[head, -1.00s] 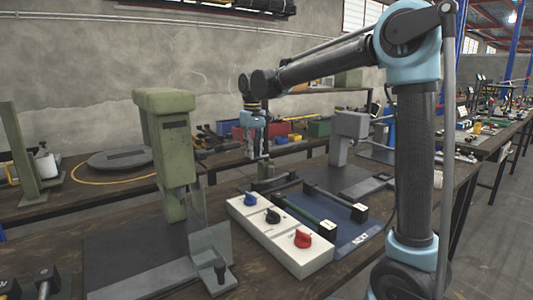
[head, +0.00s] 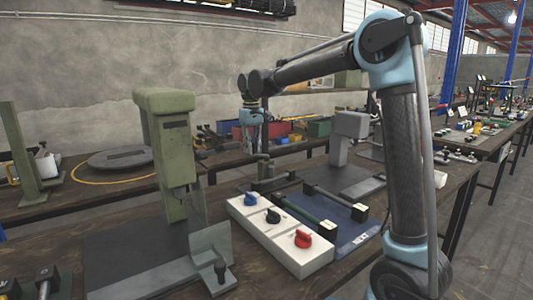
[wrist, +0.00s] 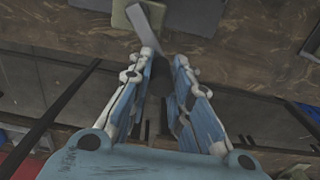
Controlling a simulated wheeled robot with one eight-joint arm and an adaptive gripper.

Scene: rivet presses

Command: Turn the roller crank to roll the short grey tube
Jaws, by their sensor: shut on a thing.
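My gripper (head: 252,143) is beyond the green press in the head view, pointing down at a small dark roller device (head: 266,176) on the bench. In the wrist view my gripper (wrist: 163,62) has its two fingers on either side of a dark handle (wrist: 160,78), shut on it. A flat grey crank arm (wrist: 146,20) runs from the fingertips toward a grey-green block (wrist: 178,14). The handle appears to be the roller crank's grip. I cannot make out the short grey tube; the roller is small and partly hidden in the head view.
A green press (head: 170,150) stands on the near side of my gripper. A white box with coloured knobs (head: 280,238) and a blue board (head: 345,226) with black-ended rods lie in front. A grey press (head: 347,135) stands to the right.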

